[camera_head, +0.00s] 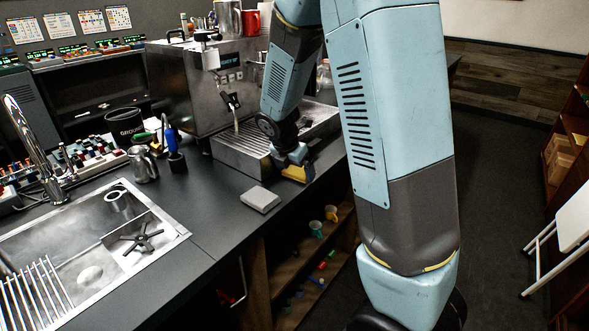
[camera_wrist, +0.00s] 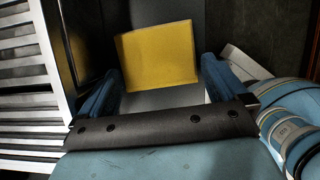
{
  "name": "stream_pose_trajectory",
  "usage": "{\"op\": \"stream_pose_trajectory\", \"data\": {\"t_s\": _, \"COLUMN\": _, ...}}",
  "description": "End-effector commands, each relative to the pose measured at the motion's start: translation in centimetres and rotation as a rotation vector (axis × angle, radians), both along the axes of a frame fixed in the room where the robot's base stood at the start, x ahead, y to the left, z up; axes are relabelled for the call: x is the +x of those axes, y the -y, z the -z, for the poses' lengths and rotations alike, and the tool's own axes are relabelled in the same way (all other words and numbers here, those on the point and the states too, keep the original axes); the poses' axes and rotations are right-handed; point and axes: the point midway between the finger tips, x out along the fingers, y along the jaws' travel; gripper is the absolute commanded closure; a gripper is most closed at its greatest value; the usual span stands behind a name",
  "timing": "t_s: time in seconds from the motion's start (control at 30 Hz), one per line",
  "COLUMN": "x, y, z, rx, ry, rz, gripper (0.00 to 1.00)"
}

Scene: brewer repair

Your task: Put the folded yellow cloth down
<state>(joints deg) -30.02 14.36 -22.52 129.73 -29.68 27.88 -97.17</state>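The folded yellow cloth (camera_wrist: 158,55) is a flat, roughly square pad between the two blue fingers of my gripper (camera_wrist: 162,72) in the wrist view. The fingers stand wide apart, close against its left and right edges, and its far part reaches past the fingertips. My gripper seems shut on it. In the head view my gripper (camera_head: 296,172) is low over the counter's front edge, beside the drip tray, with a small bit of yellow (camera_head: 292,174) showing. I cannot tell whether the cloth touches the counter (camera_head: 222,222).
The steel espresso machine (camera_head: 190,88) and its drip tray (camera_head: 238,155) stand just behind my gripper. A light grey block (camera_head: 260,199) lies on the counter nearby. The sink (camera_head: 95,250) is at left, and open shelves with mugs (camera_head: 316,229) are below the counter.

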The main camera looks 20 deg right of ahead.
Motion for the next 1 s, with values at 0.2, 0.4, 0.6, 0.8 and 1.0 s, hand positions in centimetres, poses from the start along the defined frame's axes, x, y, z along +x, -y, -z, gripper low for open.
{"op": "stream_pose_trajectory", "data": {"t_s": 0.2, "x": 0.0, "y": 0.0, "z": -0.1, "rx": 0.0, "ry": 0.001, "rz": 0.0, "gripper": 0.0}}
{"op": "stream_pose_trajectory", "data": {"t_s": 0.4, "x": 0.0, "y": -0.1, "z": 0.4, "rx": -0.001, "ry": 0.0, "rz": -0.003, "gripper": 0.0}}
{"op": "stream_pose_trajectory", "data": {"t_s": 0.6, "x": -0.7, "y": -0.8, "z": -2.5, "rx": 0.003, "ry": 0.005, "rz": 0.0, "gripper": 0.0}}
{"op": "stream_pose_trajectory", "data": {"t_s": 0.8, "x": -1.6, "y": -1.7, "z": -5.7, "rx": 0.003, "ry": 0.007, "rz": -0.001, "gripper": 0.0}}
{"op": "stream_pose_trajectory", "data": {"t_s": 1.0, "x": -2.6, "y": -2.8, "z": -9.2, "rx": 0.002, "ry": 0.006, "rz": -0.001, "gripper": 0.0}}
